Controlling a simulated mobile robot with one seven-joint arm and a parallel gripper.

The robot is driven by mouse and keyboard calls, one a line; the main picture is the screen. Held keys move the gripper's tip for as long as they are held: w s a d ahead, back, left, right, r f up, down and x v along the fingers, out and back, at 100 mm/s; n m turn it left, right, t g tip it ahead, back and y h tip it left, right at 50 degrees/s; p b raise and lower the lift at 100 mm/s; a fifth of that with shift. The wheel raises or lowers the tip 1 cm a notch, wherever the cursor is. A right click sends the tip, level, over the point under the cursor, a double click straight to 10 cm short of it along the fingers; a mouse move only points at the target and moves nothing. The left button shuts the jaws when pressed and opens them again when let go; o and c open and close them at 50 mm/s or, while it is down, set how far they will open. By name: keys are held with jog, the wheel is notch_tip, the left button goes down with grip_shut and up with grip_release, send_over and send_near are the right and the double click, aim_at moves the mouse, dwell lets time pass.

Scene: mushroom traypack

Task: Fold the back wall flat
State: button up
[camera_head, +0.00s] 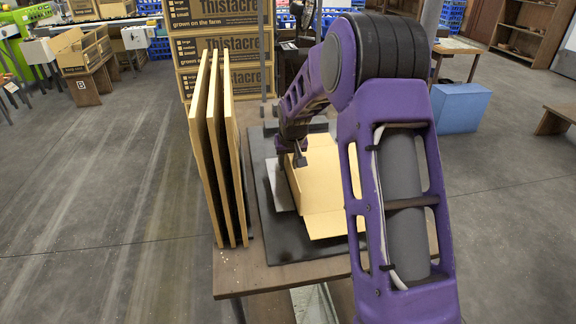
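A tan cardboard carton (328,182) lies partly unfolded on a dark mat (285,242) on the work table. A near panel (325,224) lies out flat towards the table's front edge. A pale flap (279,186) sticks out on the left side. My gripper (299,159) points down at the carton's far left part, close to the cardboard; I cannot tell whether it touches. Its fingers are small and dark, and their opening does not show clearly. My purple arm hides the carton's right side and much of its far end, so the back wall's angle is unclear.
Several flat tan boards (216,150) stand upright in a row on the table's left, close beside the mat. Stacked printed Thistacre boxes (224,50) stand behind the table. A blue box (460,107) sits on the floor at right. The floor at left is mostly clear.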

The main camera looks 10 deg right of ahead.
jog(key=shift+f, duration=0.15)
jog(key=shift+c, duration=0.2)
grip_shut()
dwell(1.2)
